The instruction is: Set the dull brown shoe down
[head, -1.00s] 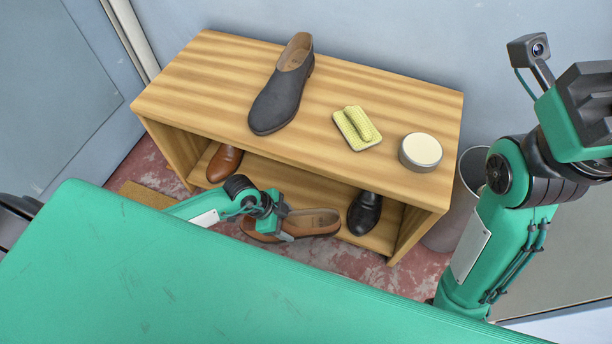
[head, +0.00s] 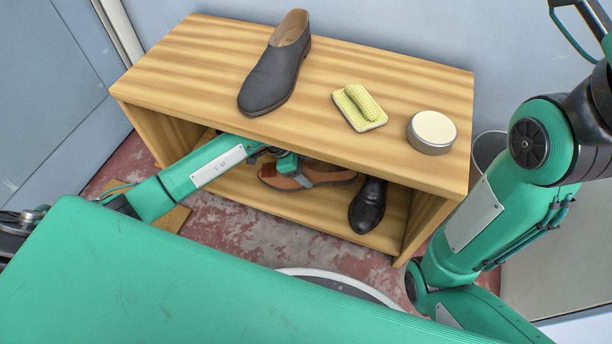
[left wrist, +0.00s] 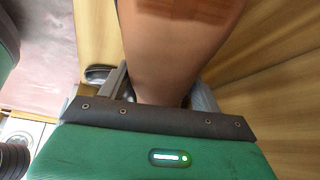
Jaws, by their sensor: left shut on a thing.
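The dull brown shoe (head: 325,176) is inside the open lower compartment of the wooden bench, with its upper part hidden under the bench top. My left gripper (head: 297,178) reaches in from the left and is shut on it. In the left wrist view, the shoe (left wrist: 180,45) runs up between the two fingers (left wrist: 160,92). I cannot tell whether its sole touches the lower shelf. My right arm stands at the right of the head view, its gripper out of frame.
The wooden bench (head: 215,45) carries a dark grey shoe (head: 274,70), a yellow sponge-like brush (head: 359,107) and a round tin (head: 431,132). A black shoe (head: 368,205) stands on the lower shelf, close right of the brown shoe. A grey bin (head: 487,148) stands behind my right arm.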

